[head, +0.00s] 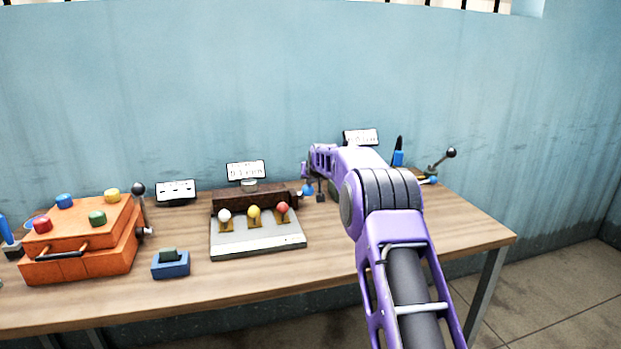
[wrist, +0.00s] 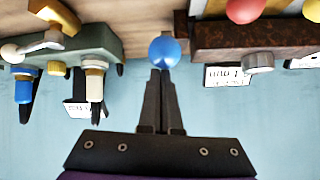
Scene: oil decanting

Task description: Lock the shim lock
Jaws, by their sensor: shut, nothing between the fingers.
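A blue ball knob (wrist: 164,51) is straight ahead of my fingertips in the wrist view. It also shows in the head view (head: 307,190), just right of the brown block on the table. My gripper (wrist: 161,73) is shut and empty, its two dark fingers together. The fingertips overlap the lower edge of the ball in the picture; I cannot tell whether they touch it. In the head view my gripper is small and partly hidden by my purple arm. No part is clearly marked as the shim lock, and what the ball is mounted on is mostly hidden.
The brown block (wrist: 250,37) with a grey knob is close on the right in the wrist view. A green-grey fixture (wrist: 90,45) with blue-tipped parts is on the left. An orange case (head: 80,245) and a blue box (head: 170,265) stand on the table's left side.

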